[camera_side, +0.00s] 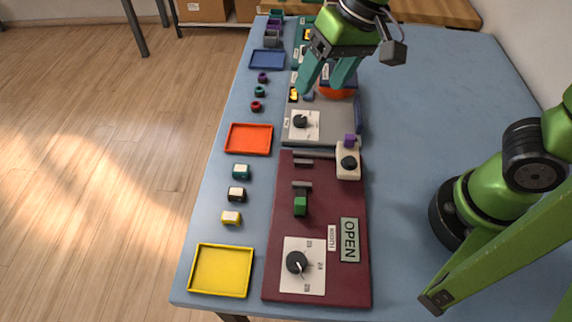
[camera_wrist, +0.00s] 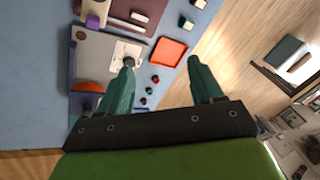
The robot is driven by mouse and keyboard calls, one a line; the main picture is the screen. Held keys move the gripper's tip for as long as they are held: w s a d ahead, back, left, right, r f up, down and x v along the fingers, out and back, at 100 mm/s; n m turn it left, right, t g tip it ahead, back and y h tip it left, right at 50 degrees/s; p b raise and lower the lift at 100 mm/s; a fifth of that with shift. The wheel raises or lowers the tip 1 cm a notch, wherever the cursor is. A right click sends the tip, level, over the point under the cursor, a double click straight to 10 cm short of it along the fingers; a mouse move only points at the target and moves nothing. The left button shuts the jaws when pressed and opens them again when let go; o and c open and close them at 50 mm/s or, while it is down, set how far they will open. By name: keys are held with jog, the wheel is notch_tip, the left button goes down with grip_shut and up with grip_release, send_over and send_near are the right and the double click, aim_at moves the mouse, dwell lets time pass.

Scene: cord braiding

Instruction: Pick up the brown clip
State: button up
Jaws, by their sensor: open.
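Three small blocks with whitish parts stand in a row on the blue table's left side in the side view. The middle one, dark brown or black, is the likeliest brown clip (camera_side: 237,194); its exact colour is hard to tell. A teal block (camera_side: 241,171) is behind it and a yellow block (camera_side: 231,217) in front. In the wrist view the dark block (camera_wrist: 199,3) seems cut by the top edge, beyond the teal block (camera_wrist: 187,22). My gripper (camera_side: 320,88) is open and empty above the grey panel, well behind and right of the blocks. Its spread fingers (camera_wrist: 161,61) show in the wrist view.
An orange-red tray (camera_side: 249,139) lies between the blocks and several small rings. A yellow tray (camera_side: 221,270) is at the front. The maroon panel (camera_side: 335,276) with a dial, and the grey panel (camera_side: 332,133) with a white-and-purple piece (camera_side: 348,160) at its edge, stand right of them.

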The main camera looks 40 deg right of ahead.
aim_at(236, 192)
jog(key=w+a+f+m+g+h, duration=0.15)
jog(key=a+m, duration=0.25)
jog(key=a, duration=0.5)
jog(key=w+a+f+m+g+h, duration=0.1)
jog(key=w+a+f+m, duration=0.2)
jog(key=a, duration=0.5)
notch_tip(236, 192, down, 17)
jog(key=shift+w+r, duration=0.15)
jog(key=shift+r, duration=0.05)
jog(key=c, duration=1.1)
